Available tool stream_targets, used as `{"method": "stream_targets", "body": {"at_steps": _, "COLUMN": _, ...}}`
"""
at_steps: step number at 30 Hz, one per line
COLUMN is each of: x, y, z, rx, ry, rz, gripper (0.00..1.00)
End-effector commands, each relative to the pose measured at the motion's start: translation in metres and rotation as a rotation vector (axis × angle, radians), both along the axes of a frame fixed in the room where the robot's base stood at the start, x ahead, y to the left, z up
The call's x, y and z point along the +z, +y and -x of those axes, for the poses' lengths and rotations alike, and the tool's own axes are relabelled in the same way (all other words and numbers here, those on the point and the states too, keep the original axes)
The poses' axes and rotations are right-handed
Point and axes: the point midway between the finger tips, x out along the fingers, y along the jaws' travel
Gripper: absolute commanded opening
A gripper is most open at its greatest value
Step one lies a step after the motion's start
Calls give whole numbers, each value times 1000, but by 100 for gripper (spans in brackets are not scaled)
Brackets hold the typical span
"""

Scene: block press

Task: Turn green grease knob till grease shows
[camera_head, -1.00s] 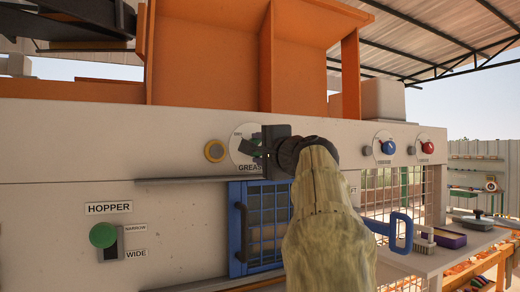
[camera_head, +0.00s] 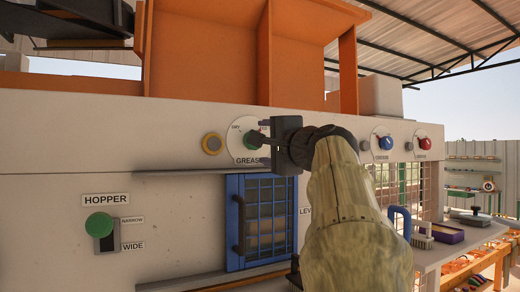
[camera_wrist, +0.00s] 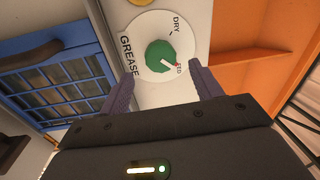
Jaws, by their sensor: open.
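The green grease knob (camera_head: 253,139) sits on a round white dial marked GREASE on the machine's pale front panel. In the wrist view the knob (camera_wrist: 160,54) carries a white pointer line aimed at a partly hidden label ending in "ED", with DRY on the dial's upper side. My gripper (camera_head: 264,136) is open in front of the dial. In the wrist view its two fingers (camera_wrist: 162,78) stand on either side of the knob's lower edge, apart from it, with nothing between them.
Below is a blue barred door (camera_head: 262,222). The HOPPER lever's green knob (camera_head: 99,224) is at lower left. Blue (camera_head: 384,143) and red (camera_head: 424,143) knobs are at right. An orange hopper (camera_head: 210,60) rises above.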

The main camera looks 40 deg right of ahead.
Motion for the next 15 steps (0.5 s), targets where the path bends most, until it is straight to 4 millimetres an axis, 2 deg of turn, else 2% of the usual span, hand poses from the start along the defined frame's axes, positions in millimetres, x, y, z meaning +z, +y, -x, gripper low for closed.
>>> {"method": "stream_targets", "body": {"at_steps": 3, "x": -6, "y": 6, "z": 25, "rx": -1, "ry": -3, "rz": 2, "gripper": 64}}
{"method": "stream_targets", "body": {"at_steps": 15, "x": -13, "y": 24, "z": 101, "rx": -4, "ry": -3, "rz": 0, "gripper": 64}}
